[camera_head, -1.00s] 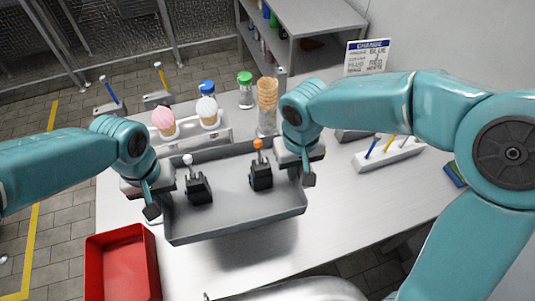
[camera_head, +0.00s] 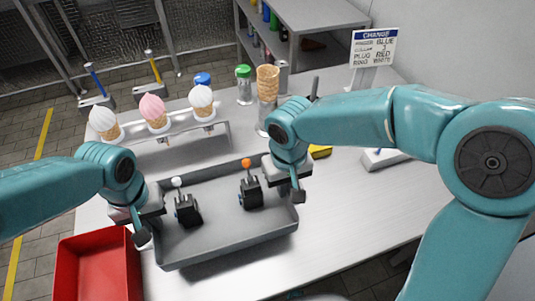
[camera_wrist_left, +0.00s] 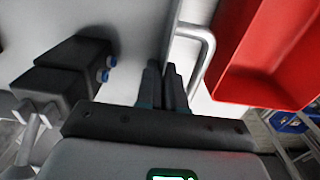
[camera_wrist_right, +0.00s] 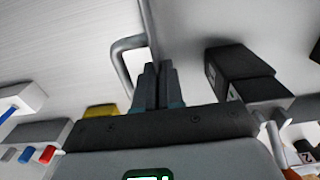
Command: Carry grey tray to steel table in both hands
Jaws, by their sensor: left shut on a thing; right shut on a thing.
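The grey tray (camera_head: 222,237) is over the near part of the steel table (camera_head: 330,225), level or nearly so. I cannot tell whether its underside touches the tabletop. It holds two black blocks, one with a white knob (camera_head: 186,209) and one with an orange knob (camera_head: 251,190). My left gripper (camera_head: 141,236) is shut at the tray's left end, by the handle that shows in the left wrist view (camera_wrist_left: 208,60). My right gripper (camera_head: 298,194) is shut at the right end, by the handle in the right wrist view (camera_wrist_right: 117,62). The fingers partly hide both grips.
A red bin (camera_head: 97,268) is close by the tray's left end. Behind the tray stands a rack (camera_head: 180,132) with three ice-cream cones, then a stack of cones (camera_head: 267,83) and a green-capped jar (camera_head: 244,84). A sign (camera_head: 374,47) stands at the back right.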

